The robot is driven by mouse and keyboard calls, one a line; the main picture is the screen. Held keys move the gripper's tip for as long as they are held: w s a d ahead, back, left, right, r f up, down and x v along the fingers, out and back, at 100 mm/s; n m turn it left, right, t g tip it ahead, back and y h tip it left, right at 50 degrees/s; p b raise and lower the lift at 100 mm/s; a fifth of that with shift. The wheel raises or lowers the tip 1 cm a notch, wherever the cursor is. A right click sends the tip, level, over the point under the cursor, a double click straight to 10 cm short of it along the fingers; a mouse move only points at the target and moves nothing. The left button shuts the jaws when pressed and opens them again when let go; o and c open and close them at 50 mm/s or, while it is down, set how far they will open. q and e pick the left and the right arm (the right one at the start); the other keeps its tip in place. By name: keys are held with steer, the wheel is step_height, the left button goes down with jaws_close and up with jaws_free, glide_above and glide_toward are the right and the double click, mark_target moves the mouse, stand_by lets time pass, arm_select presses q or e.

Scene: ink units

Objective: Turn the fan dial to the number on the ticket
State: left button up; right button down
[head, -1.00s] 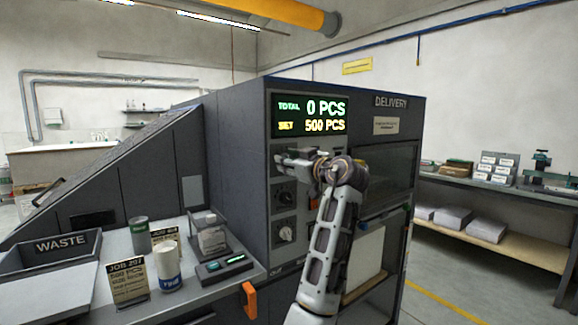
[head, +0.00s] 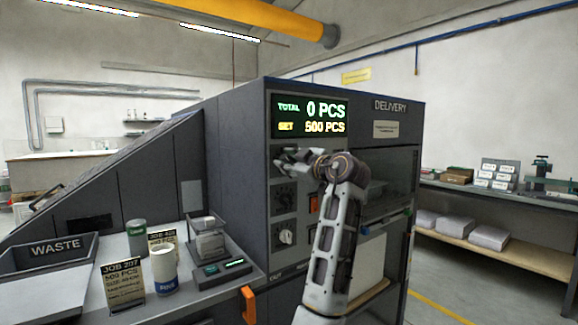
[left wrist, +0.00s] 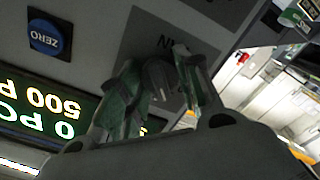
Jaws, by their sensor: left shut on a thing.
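The grey machine's control panel (head: 258,235) carries a column of dials. A black dial (head: 285,197) and a lower dial with a pale knob (head: 286,236) show; their labels are too small to read. My left gripper (head: 285,157) is just below the display, over the panel's upper part. In the left wrist view its fingers (left wrist: 165,92) are closed around a dark knob (left wrist: 158,73), which they partly hide; its label is only partly visible. The job ticket (head: 124,287) stands on the counter and reads JOB 297, 500 PCS; its lower lines are unreadable. My right gripper is out of view.
The display (head: 311,117) reads TOTAL 0 PCS, SET 500 PCS. A blue ZERO button (left wrist: 48,37) is near the gripper. A second card (head: 162,238), a white-and-blue can (head: 165,270), a scale (head: 212,245) and a waste tray (head: 50,262) are on the counter.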

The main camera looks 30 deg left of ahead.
arm_select(q)
steer(key=shift+n, duration=0.4)
steer(key=o, duration=1.1)
steer(key=shift+c, duration=0.2)
steer(key=shift+d, duration=0.15)
steer(key=v, duration=1.1)
steer(key=shift+s+d, duration=0.15)
steer(key=shift+d, duration=0.2)
steer(key=shift+m, duration=0.3)
